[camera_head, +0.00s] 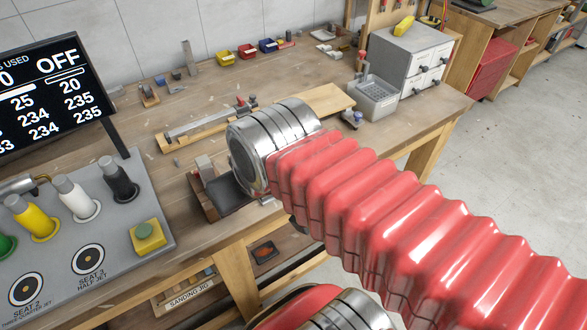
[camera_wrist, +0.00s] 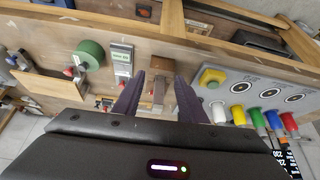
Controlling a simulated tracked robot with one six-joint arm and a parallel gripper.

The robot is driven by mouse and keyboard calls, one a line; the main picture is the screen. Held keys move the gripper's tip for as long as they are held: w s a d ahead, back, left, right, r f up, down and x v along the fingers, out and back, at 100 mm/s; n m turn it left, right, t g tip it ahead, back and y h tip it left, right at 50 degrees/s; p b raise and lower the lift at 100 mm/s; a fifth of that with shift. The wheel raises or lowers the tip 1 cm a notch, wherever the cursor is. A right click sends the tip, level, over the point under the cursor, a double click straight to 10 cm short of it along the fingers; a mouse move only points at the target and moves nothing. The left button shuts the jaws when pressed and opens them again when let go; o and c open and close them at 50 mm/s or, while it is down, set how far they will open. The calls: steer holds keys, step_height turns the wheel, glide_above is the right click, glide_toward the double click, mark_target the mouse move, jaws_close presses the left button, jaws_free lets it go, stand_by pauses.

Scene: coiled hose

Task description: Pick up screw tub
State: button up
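Small open tubs stand at the back of the wooden bench in the head view: a yellow tub (camera_head: 223,57), a red tub (camera_head: 247,51) and a blue tub (camera_head: 268,46). Their contents are too small to make out, and I cannot tell which is the screw tub. My gripper (camera_wrist: 157,95) shows in the wrist view with its two dark purple fingers apart and nothing held between them. Beyond the fingers is the bench with a wooden block (camera_wrist: 160,88) in line with the gap. The gripper is not visible in the head view.
A control panel (camera_head: 110,240) with coloured plungers and a yellow button box (camera_head: 147,236) stands at left. A grey bin (camera_head: 373,100) and a drawer cabinet (camera_head: 409,60) are at the bench's right. A red ribbed sleeve with steel bands hides the bench's front right.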

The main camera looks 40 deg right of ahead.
steer(key=shift+o, duration=1.4)
steer(key=shift+w+d+f+m+g, duration=0.1)
steer(key=shift+d+f+m+g, duration=0.2)
steer(key=shift+f+m, duration=0.2)
steer(key=o, duration=0.6)
steer(key=d+f+m+g+y, duration=0.1)
steer(key=m, duration=0.1)
steer(key=d+f+m+y, duration=0.1)
steer(key=d+f+m, duration=0.1)
steer(key=m, duration=0.1)
steer(key=w+d+f+m+g, duration=0.1)
steer(key=f+m, duration=0.1)
steer(key=shift+w+d+f+m+g+y, duration=0.1)
steer(key=shift+d+f+m+g+y, duration=0.1)
steer(key=shift+m+g+y, duration=0.15)
steer(key=shift+c, duration=0.2)
steer(key=d+f+m+t+y, duration=0.1)
steer(key=d+f+m+t, duration=0.1)
steer(key=d+m, duration=0.5)
steer(key=w+d+f+m+t+y, duration=0.1)
steer(key=d+f+m+t, duration=0.2)
steer(key=d+m, duration=0.4)
steer(key=d+f+m+t+y, duration=0.1)
steer(key=d+f+m+t, duration=0.1)
steer(key=d+m+t, duration=0.3)
steer(key=d+m, duration=0.3)
steer(key=d, duration=0.2)
steer(key=shift+w+f, duration=0.2)
steer(key=shift+w, duration=0.1)
